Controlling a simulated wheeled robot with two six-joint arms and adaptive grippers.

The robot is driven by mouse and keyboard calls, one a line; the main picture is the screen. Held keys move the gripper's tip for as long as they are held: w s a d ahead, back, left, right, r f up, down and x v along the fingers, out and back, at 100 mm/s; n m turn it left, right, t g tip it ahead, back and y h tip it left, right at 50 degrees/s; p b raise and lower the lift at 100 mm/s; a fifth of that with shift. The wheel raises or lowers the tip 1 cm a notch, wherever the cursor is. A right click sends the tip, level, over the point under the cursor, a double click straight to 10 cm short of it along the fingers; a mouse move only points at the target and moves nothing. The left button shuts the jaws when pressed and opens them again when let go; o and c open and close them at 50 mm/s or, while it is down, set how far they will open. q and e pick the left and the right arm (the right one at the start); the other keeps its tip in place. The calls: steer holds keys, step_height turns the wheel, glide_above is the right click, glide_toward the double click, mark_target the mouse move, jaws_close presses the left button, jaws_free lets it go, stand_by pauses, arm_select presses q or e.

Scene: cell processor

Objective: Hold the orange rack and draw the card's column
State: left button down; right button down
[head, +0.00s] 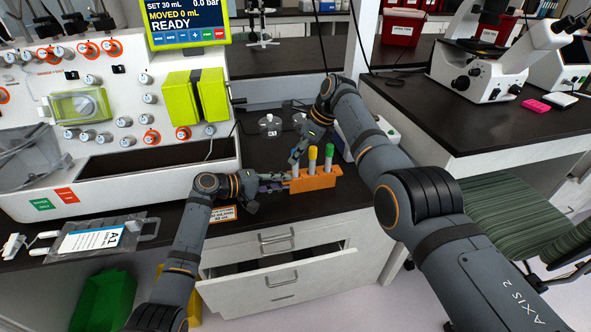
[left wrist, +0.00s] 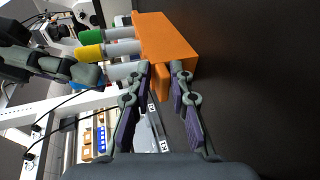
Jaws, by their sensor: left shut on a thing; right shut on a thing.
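The orange rack (head: 318,181) stands near the front edge of the dark counter. It holds a yellow-capped column (head: 312,158) and a green-capped column (head: 329,157). My left gripper (head: 287,182) is shut on the rack from its left side; in the left wrist view its fingertips (left wrist: 162,72) pinch a narrow part of the rack (left wrist: 168,42). My right gripper (head: 296,157) comes from above and is shut on the top of a third column (left wrist: 122,71), beside the yellow-capped one.
The white cell processor (head: 110,170) stands left, its screen (head: 188,22) reading READY. A bag with a card marked A1 (head: 92,241) lies in front of it. Small clear bottles (head: 270,126) stand behind the rack. An open drawer (head: 285,262) is below; a chair (head: 500,215) is right.

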steer(key=shift+r, duration=0.1)
steer(key=shift+r, duration=0.45)
steer(key=c, duration=1.1)
jaws_free()
steer(key=v, duration=1.2)
steer(key=shift+s, duration=0.1)
